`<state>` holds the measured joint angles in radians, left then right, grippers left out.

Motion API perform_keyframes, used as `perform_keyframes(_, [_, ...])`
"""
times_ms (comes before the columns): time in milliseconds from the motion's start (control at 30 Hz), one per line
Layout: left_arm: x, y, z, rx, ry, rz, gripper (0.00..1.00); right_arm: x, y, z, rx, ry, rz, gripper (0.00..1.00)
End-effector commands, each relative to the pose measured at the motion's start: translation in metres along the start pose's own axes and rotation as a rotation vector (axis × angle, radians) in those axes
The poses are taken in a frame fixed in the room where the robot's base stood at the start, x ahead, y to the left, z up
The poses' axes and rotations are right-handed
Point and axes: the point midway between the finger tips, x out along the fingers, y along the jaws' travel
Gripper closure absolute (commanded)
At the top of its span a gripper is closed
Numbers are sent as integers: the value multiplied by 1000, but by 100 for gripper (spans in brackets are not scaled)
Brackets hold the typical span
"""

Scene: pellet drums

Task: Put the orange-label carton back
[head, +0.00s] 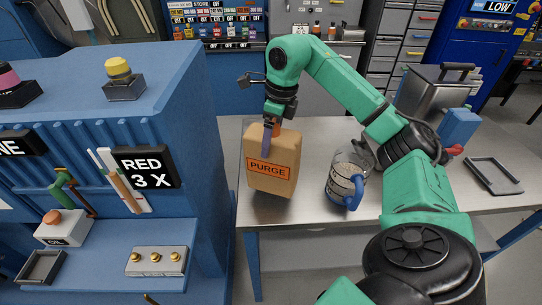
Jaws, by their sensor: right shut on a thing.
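The tan carton (271,188) carries an orange label reading PURGE and is at the left end of the grey bench (312,212). It leans slightly in the picture. My right gripper (272,134) reaches down from above and is shut on the carton's top. I cannot tell whether the carton's base touches the bench or hangs just above it. My left gripper is not in view.
A clear jug with a blue handle (354,192) stands just right of the carton. A dark empty rectangular frame (478,173) lies on the bench's right side. A steel container (428,98) stands behind. The blue machine (205,165) rises close on the left.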

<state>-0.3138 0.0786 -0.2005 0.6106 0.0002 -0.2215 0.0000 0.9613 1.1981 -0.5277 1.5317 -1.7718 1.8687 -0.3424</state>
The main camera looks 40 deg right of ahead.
Motion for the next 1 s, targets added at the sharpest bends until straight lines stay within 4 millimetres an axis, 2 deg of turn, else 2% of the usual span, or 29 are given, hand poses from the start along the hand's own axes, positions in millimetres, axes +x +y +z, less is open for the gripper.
perform_keyframes(100, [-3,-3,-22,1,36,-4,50,16,0,-4,1,2,0,100])
perform_keyframes(167, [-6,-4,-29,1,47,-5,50,27,0,-5,1,3,0,100])
perform_keyframes(300, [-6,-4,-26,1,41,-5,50,42,0,-7,0,-2,0,100])
perform_keyframes(567, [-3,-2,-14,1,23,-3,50,45,0,-7,0,-2,0,100])
perform_keyframes(600, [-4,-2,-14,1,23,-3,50,45,0,-7,0,-1,0,0])
perform_keyframes(867, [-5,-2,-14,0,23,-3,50,43,0,-7,0,-1,0,0])
perform_keyframes(1000, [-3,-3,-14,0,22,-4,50,34,0,-6,-1,-4,-1,0])
